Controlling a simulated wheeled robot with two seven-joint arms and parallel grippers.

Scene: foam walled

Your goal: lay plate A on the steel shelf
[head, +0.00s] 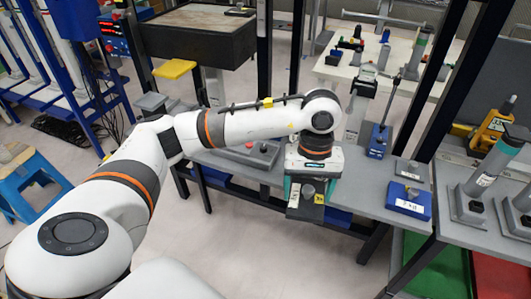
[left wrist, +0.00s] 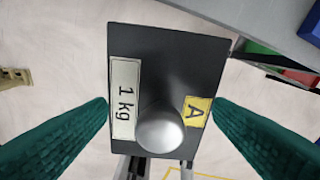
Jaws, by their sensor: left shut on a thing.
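Plate A is a dark rectangular plate with a round metal knob, a "1 kg" label and a yellow "A" label. It hangs from my left gripper (head: 311,172) in the head view, where plate A (head: 304,209) is just in front of the grey shelf's edge. In the left wrist view, plate A (left wrist: 190,70) sits between the two green fingers of my left gripper (left wrist: 160,108), which is shut on it, with pale floor below. The grey shelf (head: 365,189), which looks like the steel shelf, runs behind and to the right of the gripper. My right gripper is not in view.
A blue block (head: 408,201) and a small grey plate (head: 412,170) stand on the shelf to the right. Dark uprights (head: 396,120) frame the shelf. A blue stool (head: 30,175) stands at far left.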

